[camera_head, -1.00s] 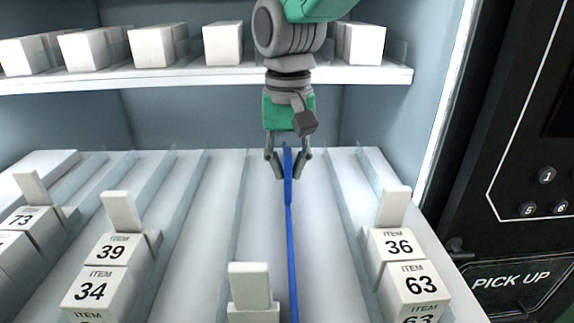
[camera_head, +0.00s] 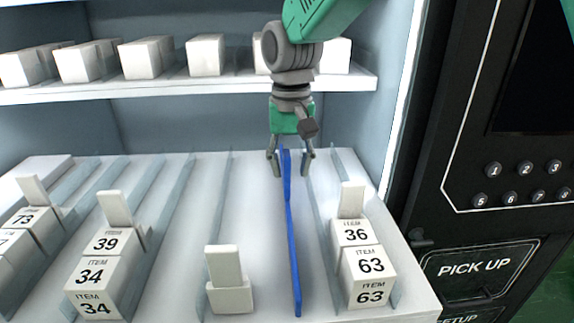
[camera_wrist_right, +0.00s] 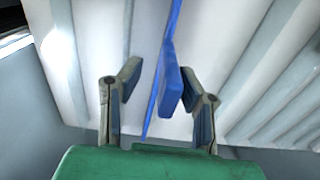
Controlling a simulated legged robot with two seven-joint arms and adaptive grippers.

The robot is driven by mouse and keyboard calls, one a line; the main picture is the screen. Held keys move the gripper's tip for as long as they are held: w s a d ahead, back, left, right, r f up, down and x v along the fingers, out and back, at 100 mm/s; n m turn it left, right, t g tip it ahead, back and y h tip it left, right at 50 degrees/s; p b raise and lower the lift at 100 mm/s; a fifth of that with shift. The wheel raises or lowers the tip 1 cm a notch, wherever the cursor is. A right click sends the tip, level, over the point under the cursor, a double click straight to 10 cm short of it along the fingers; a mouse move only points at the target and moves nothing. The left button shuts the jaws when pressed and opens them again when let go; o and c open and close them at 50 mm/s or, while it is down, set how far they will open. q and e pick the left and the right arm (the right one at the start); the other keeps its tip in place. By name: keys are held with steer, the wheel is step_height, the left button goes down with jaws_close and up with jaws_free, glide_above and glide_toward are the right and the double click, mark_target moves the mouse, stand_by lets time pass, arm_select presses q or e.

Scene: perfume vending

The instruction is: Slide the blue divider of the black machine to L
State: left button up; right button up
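The blue divider (camera_head: 292,235) stands as a thin long strip on the lower white shelf (camera_head: 262,185) of the black machine (camera_head: 455,150), running from back to front. My right gripper (camera_head: 290,165) is at its far end, with one finger on each side. In the right wrist view the fingers (camera_wrist_right: 160,95) are apart with the divider (camera_wrist_right: 171,85) between them. The divider lies nearer the right finger there; I cannot tell whether they touch. My left gripper is not in view.
Clear dividers (camera_head: 318,215) run on both sides of the blue one. Boxes marked 36 and 63 (camera_head: 368,265) stand to its right, and a lone white box (camera_head: 228,280) to its left. An upper shelf (camera_head: 180,90) with white boxes is above. A keypad (camera_head: 525,180) is at the right.

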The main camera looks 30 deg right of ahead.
steer(key=r, duration=1.1)
steer(key=shift+a+r, duration=0.15)
steer(key=shift+a, duration=0.1)
steer(key=shift+d+r, duration=0.2)
steer(key=shift+r, duration=0.1)
steer(key=shift+d, duration=0.15)
